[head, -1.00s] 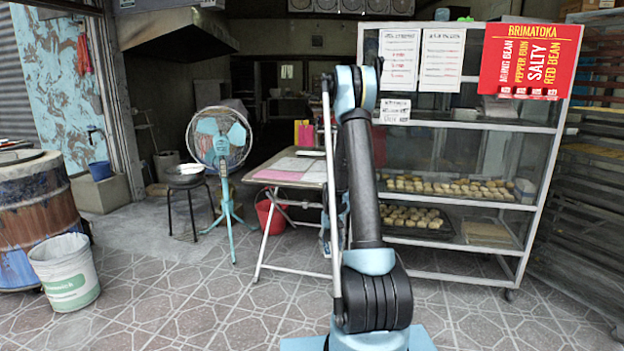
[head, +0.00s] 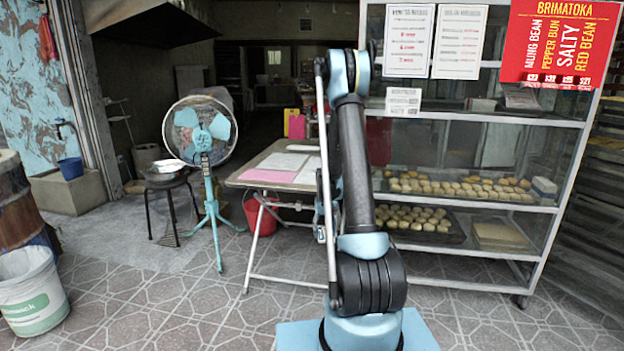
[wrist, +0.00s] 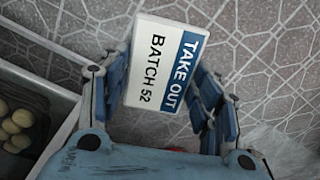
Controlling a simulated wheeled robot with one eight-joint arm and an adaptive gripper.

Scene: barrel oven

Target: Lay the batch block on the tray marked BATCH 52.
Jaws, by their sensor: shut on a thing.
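My gripper (wrist: 162,82) is shut on the batch block (wrist: 150,62), a white and blue block that reads "TAKE OUT" and "BATCH 52". A blue finger lies on each side of it, and the tiled floor shows behind. In the head view my arm hides the gripper and block. Two trays of buns stand in the glass rack: an upper one (head: 460,188) and a lower one (head: 419,223). No batch mark is readable on either. Part of a dark tray with buns (wrist: 18,120) shows at the left of the wrist view.
The white-framed glass rack (head: 543,238) stands ahead to the right, under a red BRIMATOKA sign (head: 560,40). A folding table (head: 262,180) stands just left of my arm, with a red bucket (head: 260,217) beneath. A fan (head: 206,170) stands farther left. Tiled floor is free in front.

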